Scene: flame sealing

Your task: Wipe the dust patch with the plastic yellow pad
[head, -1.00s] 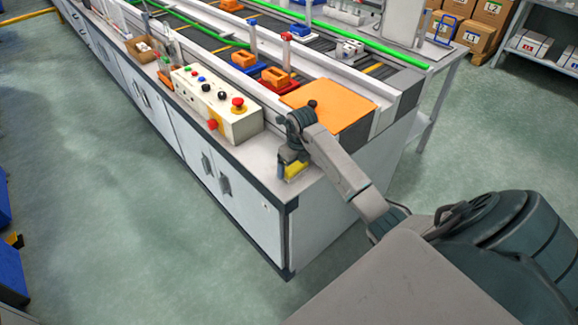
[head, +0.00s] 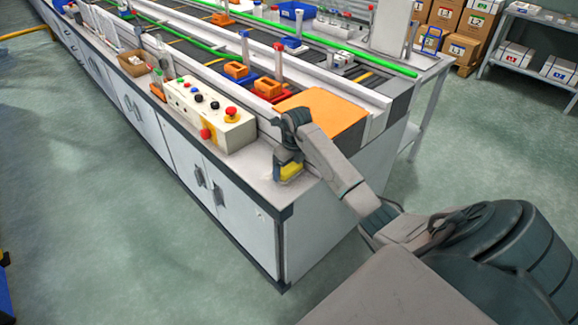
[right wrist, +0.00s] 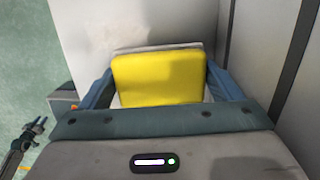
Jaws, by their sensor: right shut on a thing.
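The yellow pad (head: 291,171) is held in my right gripper (head: 288,164) at the near end of the bench, low over the pale worktop. In the right wrist view the pad (right wrist: 160,78) sits between the two blue-grey fingers of the right gripper (right wrist: 160,88), which are shut on its sides. A pale grey layer shows along the pad's far edge. Whether the pad touches the worktop is hard to tell.
A control box (head: 212,116) with red knobs stands left of the gripper. An orange sheet (head: 325,112) lies behind it, beside the conveyor rails. The worktop's front edge and corner (head: 284,210) are close. Floor in front is clear.

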